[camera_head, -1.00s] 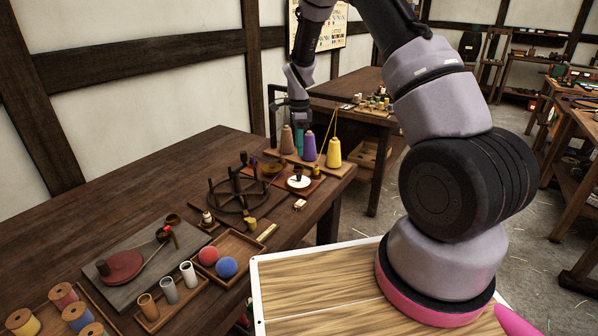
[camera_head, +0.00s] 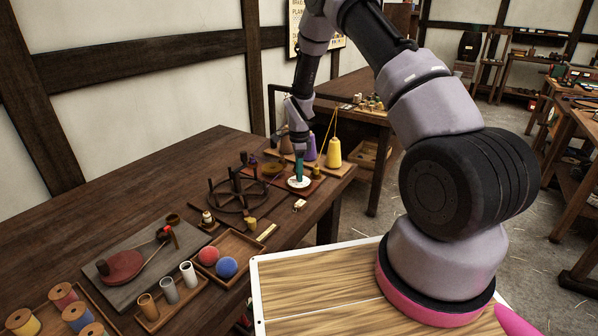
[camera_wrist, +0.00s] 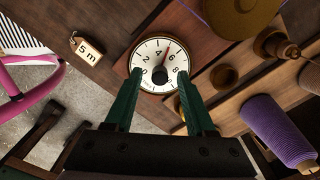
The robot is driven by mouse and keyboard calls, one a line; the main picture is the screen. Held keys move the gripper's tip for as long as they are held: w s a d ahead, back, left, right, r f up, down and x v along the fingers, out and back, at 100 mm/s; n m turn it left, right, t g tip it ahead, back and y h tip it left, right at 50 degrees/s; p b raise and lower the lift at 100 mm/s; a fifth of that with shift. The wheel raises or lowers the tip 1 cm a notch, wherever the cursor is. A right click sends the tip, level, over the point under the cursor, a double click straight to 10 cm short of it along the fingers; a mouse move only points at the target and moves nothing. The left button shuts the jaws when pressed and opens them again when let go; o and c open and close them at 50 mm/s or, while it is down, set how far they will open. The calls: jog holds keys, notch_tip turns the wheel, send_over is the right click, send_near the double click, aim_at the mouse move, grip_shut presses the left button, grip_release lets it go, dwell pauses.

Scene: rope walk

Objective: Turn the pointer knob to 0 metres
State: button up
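The pointer knob (camera_wrist: 160,76) is a small dark knob at the centre of a round white dial (camera_wrist: 150,50) in the wrist view. The dial has black numbers, and its red pointer lies between 4 and 6. My gripper (camera_wrist: 159,88) is open, its two green fingers apart on either side of the knob in that view, over the lower part of the dial. I cannot tell whether they touch anything. In the head view, my gripper (camera_head: 299,178) is pointing down just above the white dial (camera_head: 306,184), partly covering it and hiding the knob.
A tag reading "5 m" (camera_wrist: 88,51) lies left of the dial. The table's right edge is near.

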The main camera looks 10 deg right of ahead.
grip_shut()
jog(key=shift+n, duration=0.3)
jog(key=n, duration=0.4)
jog(key=shift+n, duration=0.3)
jog(key=n, duration=0.4)
jog(key=shift+n, duration=0.3)
jog(key=n, duration=1)
jog(key=shift+n, duration=2.5)
